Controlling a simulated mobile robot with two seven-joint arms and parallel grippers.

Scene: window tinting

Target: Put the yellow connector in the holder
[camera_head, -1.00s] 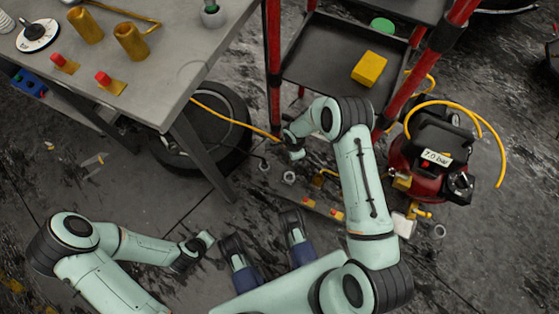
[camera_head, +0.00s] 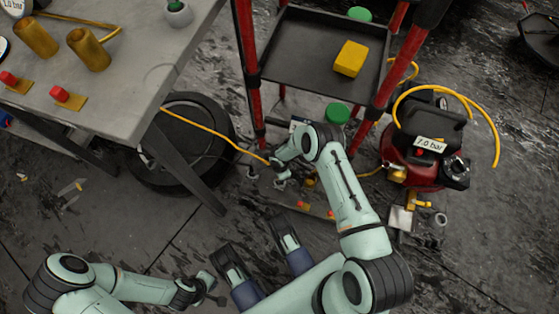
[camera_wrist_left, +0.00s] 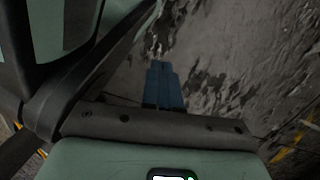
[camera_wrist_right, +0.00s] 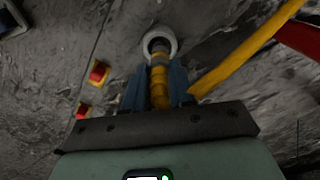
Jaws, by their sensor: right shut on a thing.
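The yellow connector (camera_wrist_right: 158,80) is between the blue fingers of my right gripper (camera_wrist_right: 158,88), which is shut on it. Its tip points at a pale grey ring (camera_wrist_right: 161,32) and overlaps it in the picture; I cannot tell whether it is inside, or whether this ring is the holder. A yellow hose (camera_head: 205,130) runs to my right gripper (camera_head: 276,170) in the head view, where the arm and gripper hide the connector. My left gripper (camera_wrist_left: 162,88) is shut and empty above the floor; it also shows in the head view (camera_head: 213,287).
A red-framed cart (camera_head: 300,50) holds a yellow block (camera_head: 350,58). A grey table (camera_head: 140,80) stands at left, with a tire (camera_head: 185,170) below. A red compressor (camera_head: 410,160) stands right. Red-topped yellow parts (camera_wrist_right: 98,72) lie beside the ring.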

